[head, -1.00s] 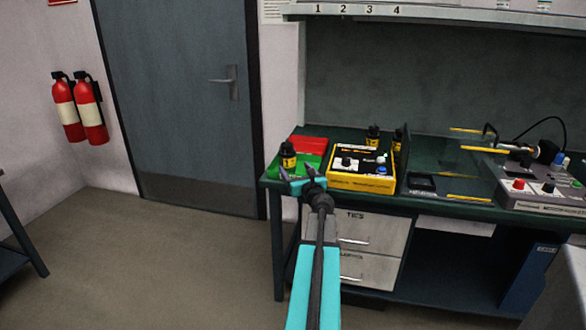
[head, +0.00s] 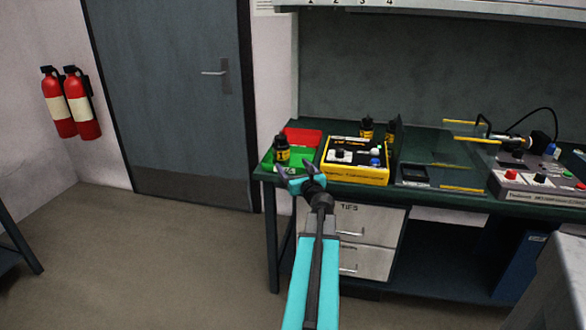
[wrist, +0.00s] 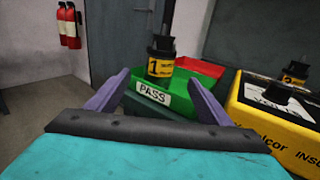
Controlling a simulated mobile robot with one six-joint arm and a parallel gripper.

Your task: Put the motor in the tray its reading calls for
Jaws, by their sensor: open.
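A black motor with a yellow label marked 1 (wrist: 160,58) stands upright in the green tray labelled PASS (wrist: 146,92). The head view also shows this motor (head: 282,149) in the green tray (head: 299,163) at the bench's left end. A red tray (head: 303,137) lies just behind it. My gripper (head: 294,168) is open and empty in front of the green tray, its fingers apart and clear of the motor. The yellow tester (head: 357,174) stands right of the trays; its reading is not legible. Two more motors (head: 366,130) stand behind it, partly hidden.
The bench's front edge and drawers (head: 362,242) lie beside my arm. The floor at left is clear.

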